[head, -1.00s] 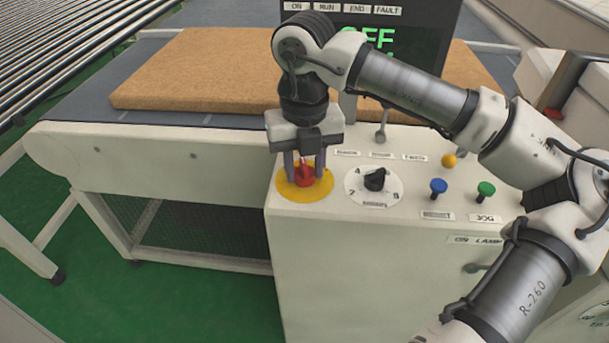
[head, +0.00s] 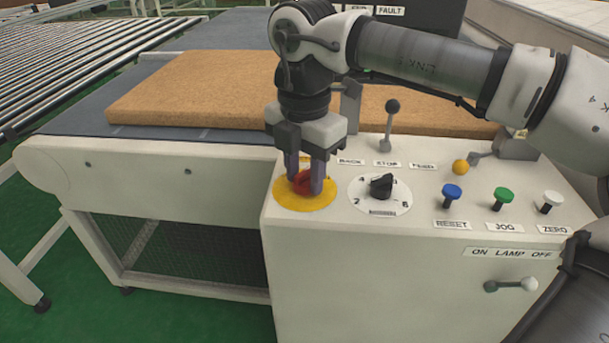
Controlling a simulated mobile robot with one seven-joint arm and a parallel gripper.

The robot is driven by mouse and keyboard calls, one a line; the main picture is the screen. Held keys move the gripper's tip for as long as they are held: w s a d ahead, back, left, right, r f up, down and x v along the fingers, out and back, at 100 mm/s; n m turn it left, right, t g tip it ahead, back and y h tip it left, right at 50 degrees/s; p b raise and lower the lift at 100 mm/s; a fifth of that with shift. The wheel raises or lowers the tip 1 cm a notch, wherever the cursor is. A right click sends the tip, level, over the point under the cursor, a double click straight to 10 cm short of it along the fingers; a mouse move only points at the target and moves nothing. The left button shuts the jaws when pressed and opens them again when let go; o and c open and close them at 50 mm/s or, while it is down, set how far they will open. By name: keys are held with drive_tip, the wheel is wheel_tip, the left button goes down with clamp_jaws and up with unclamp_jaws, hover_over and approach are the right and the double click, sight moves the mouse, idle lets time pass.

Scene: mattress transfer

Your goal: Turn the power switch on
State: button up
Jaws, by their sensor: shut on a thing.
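The power switch appears as a red rotary knob (head: 301,182) on a round yellow plate (head: 300,203) at the left end of the white control panel (head: 330,235). My gripper (head: 304,185) points down over it, with one finger on each side of the red knob. It is shut on the knob. The fingers hide part of the knob, so its exact angle is hard to read. The display (head: 425,38) behind is mostly covered by my arm, and its main text cannot be read.
A black dial (head: 381,187) stands close to the right of the knob. A black-tipped lever (head: 391,120), a yellow ball knob (head: 460,167) and blue (head: 452,192), green (head: 503,196) and white (head: 552,199) buttons are further right. A brown mattress (head: 220,90) lies on the conveyor behind.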

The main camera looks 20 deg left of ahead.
sight(304, 171)
drive_tip(key=shift+m, duration=1.1)
drive_tip(key=o, duration=1)
wheel_tip(304, 171, up, 14)
drive_tip(key=shift+f+p, duration=0.1)
drive_tip(key=shift+p, duration=0.7)
